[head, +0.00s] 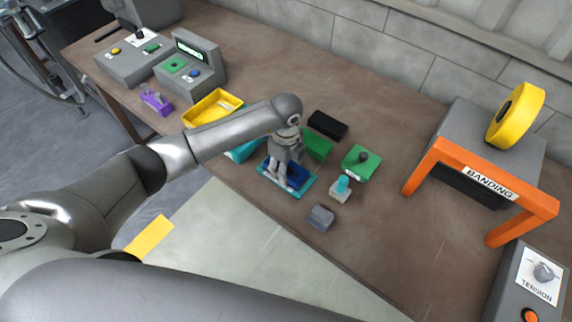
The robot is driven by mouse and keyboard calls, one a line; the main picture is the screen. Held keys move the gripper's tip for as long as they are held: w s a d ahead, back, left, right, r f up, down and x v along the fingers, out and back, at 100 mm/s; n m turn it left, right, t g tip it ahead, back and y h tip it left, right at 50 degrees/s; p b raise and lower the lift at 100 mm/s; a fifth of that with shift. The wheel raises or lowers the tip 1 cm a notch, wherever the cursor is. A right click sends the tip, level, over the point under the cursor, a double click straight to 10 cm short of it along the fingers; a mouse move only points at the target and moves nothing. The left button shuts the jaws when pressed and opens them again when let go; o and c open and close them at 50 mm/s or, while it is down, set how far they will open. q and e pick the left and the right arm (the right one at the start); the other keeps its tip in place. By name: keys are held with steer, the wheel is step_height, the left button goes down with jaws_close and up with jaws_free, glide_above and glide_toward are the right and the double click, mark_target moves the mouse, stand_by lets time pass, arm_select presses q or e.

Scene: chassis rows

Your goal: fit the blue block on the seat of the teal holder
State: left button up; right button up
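The teal holder (299,192) lies near the front edge of the table, seen as a flat teal rim around darker blue. The dark blue block (299,173) shows within this rim, partly hidden by my gripper. Whether it sits flat on the seat is not clear. My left gripper (279,180) points down over the block and holder, its fingers at or just above the blue. The view does not show whether they are closed on it. My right gripper is not in view.
A second teal piece (240,154) is partly behind my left arm. Close by are a green piece (318,146), a black block (327,125), a green box with a dark knob (358,166), a teal-topped piece (341,188) and a grey block (320,217). An orange banding frame (440,158) stands right.

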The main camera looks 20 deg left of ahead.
arm_select(q)
steer(key=shift+f, duration=0.35)
steer(key=shift+s+f+b, duration=0.1)
steer(key=shift+s+b, duration=0.1)
steer(key=shift+b, duration=0.15)
steer(key=shift+f, duration=0.1)
steer(key=o, duration=1.5)
steer(key=shift+f, duration=0.1)
steer(key=shift+w, duration=0.1)
step_height(320, 180, up, 12)
steer(key=shift+r, duration=0.1)
